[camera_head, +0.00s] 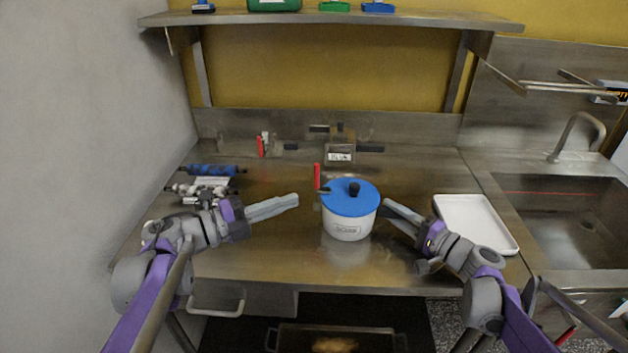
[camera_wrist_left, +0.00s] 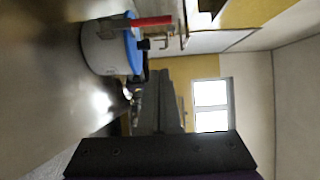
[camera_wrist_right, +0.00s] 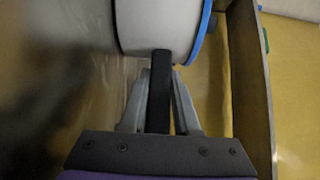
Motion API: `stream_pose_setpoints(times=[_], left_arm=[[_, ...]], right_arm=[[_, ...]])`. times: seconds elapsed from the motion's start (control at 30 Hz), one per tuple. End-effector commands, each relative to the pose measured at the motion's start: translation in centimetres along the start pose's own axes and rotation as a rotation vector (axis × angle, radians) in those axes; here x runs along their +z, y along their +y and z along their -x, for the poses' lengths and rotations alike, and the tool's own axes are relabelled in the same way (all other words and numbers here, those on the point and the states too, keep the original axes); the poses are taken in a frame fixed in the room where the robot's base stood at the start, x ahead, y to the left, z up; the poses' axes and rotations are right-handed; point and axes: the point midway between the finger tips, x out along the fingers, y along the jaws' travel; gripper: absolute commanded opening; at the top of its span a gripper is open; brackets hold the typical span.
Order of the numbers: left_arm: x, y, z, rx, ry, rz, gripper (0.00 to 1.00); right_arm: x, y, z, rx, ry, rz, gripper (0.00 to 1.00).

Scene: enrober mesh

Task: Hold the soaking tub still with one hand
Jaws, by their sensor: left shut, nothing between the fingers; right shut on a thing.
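The soaking tub (camera_head: 347,228) is a white round pot with a label on its front. It stands upright on the steel counter, with a blue lid (camera_head: 345,201) and black knob on top. My right gripper (camera_head: 386,208) is at its right side. In the right wrist view the fingers (camera_wrist_right: 161,85) are closed on a black side handle (camera_wrist_right: 160,100) of the tub (camera_wrist_right: 158,24). My left gripper (camera_head: 296,200) is shut and empty, to the left of the tub and apart from it. The tub also shows in the left wrist view (camera_wrist_left: 103,46).
A red handle (camera_head: 317,177) stands close by the tub's back left. A white tray (camera_head: 476,224) lies right, beside the sink (camera_head: 580,225). Blue and grey tools (camera_head: 212,170) lie at the left, and a labelled steel container (camera_head: 340,154) stands behind. The front counter is clear.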

Motion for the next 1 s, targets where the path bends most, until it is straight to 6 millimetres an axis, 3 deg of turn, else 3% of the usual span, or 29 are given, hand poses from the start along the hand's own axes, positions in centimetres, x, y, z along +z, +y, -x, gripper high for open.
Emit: stream_pose_setpoints(times=[0.27,0.73,0.8,1.0], left_arm=[[-0.1,0.0,-1.1,0.0,0.005,0.0,0.0],[-0.1,0.0,-10.5,0.0,0.006,0.001,0.0],[1.5,0.0,-9.6,0.001,-0.002,0.0,0.0],[3.4,0.0,-8.8,0.001,0.0,0.0,0.0]], right_arm=[[0.0,0.0,0.0,0.0,0.0,0.0,0.0],[0.0,0.0,0.0,0.0,0.0,0.0,0.0],[0.0,0.0,0.0,0.0,0.001,0.0,0.0],[0.0,0.0,0.0,0.0,0.0,0.0,0.0]])
